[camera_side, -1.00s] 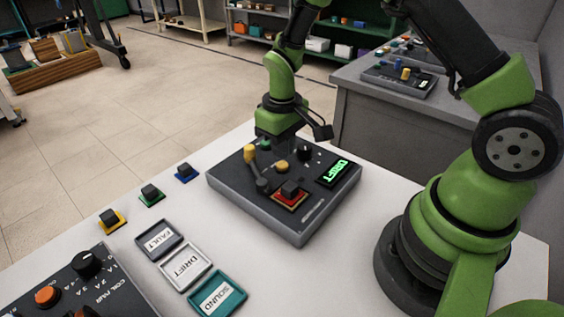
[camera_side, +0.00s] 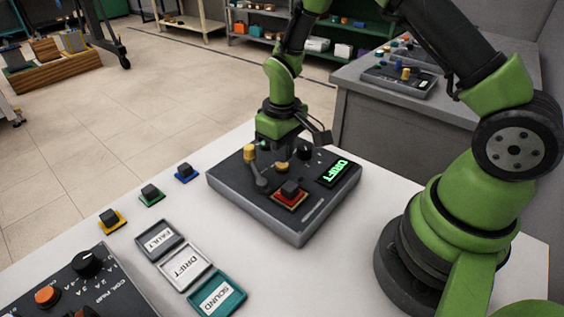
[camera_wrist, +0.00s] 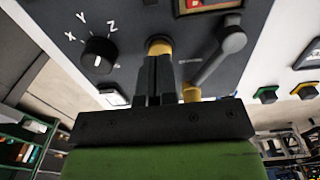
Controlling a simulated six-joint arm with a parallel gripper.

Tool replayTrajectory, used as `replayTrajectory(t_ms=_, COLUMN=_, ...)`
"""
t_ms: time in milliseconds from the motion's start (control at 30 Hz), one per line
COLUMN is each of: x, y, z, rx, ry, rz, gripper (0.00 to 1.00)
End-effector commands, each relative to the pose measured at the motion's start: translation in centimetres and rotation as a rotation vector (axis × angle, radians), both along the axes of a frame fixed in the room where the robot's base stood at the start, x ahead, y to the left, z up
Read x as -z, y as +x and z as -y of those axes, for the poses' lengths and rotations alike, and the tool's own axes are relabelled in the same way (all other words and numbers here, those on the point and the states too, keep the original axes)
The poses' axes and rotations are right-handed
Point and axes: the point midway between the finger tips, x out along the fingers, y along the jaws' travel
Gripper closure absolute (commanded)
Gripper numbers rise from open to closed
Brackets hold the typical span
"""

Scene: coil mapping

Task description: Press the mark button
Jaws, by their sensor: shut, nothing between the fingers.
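A round yellow button (camera_side: 282,167) sits on the top of the dark control box (camera_side: 225,185). No label saying mark is readable on it. It also shows in the wrist view (camera_wrist: 159,47), right at the tips of my gripper (camera_wrist: 155,62). My gripper is shut and empty, pointing down over the button. In the side view my gripper (camera_side: 281,154) is just behind and above the button. I cannot tell whether the tips touch it. The box's display (camera_side: 338,172) reads DRIFT in green.
Labelled trays (camera_side: 185,266), small blocks on coloured bases (camera_side: 151,193) and another panel (camera_side: 85,285) lie left.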

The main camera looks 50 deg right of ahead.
Motion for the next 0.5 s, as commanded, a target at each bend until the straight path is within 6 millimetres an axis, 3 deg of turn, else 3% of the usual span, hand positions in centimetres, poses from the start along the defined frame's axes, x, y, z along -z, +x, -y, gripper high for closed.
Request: replayTrajectory(t_ms=500, x=1.6, y=0.0, z=0.0, rx=0.001, ry=0.000, rz=0.000, gripper=1.00)
